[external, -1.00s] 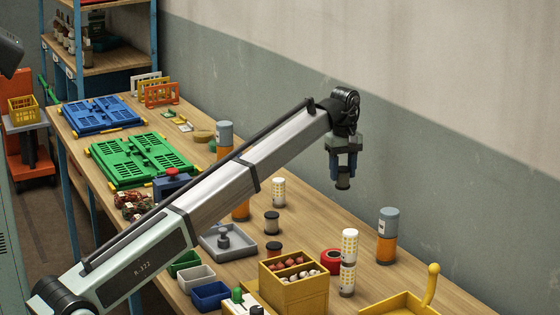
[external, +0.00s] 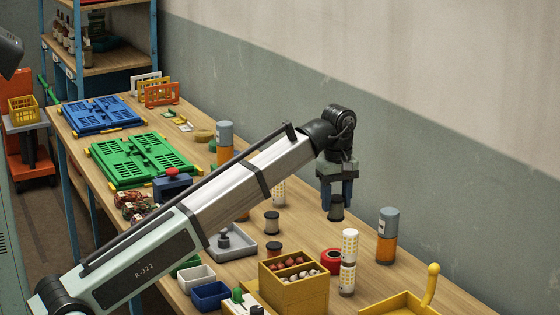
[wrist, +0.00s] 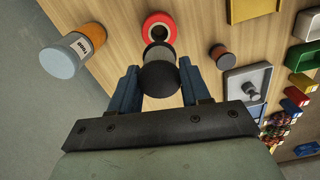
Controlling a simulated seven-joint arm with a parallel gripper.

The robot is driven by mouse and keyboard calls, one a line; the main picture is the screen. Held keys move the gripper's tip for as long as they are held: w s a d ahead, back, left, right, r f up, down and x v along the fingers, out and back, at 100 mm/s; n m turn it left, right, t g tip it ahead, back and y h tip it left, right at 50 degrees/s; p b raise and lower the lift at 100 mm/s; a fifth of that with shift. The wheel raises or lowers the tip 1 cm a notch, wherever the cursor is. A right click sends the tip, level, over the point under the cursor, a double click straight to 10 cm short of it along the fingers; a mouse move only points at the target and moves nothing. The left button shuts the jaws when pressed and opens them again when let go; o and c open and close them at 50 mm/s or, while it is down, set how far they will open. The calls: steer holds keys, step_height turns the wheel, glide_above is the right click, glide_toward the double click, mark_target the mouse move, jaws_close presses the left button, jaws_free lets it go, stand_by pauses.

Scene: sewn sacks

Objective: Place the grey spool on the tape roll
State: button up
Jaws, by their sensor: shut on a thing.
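My gripper (external: 336,201) is shut on the grey spool (external: 336,210) and holds it upright in the air above the table. In the wrist view the grey spool (wrist: 159,73) sits between the two blue fingers (wrist: 160,88), its dark flange facing the camera. The red tape roll (external: 332,258) lies flat on the table, lower in the external view, partly hidden by the yellow box and a white dotted cylinder. In the wrist view the tape roll (wrist: 158,24) shows just beyond the spool, which overlaps its near edge. The spool appears apart from it.
A white dotted cylinder (external: 348,262) and a grey-orange canister (external: 387,238) stand near the roll. A yellow box (external: 293,288) with small round items is beside it. Two dark-topped spools (external: 272,222) (external: 274,248) and a grey tray (external: 232,243) are to the left.

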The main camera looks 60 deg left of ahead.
steer(key=shift+f, duration=5.05)
steer(key=shift+c, duration=0.5)
steer(key=shift+f, duration=0.15)
steer(key=o, duration=1.1)
steer(key=shift+o, duration=0.2)
step_height(320, 180, up, 12)
steer(key=shift+r, duration=0.2)
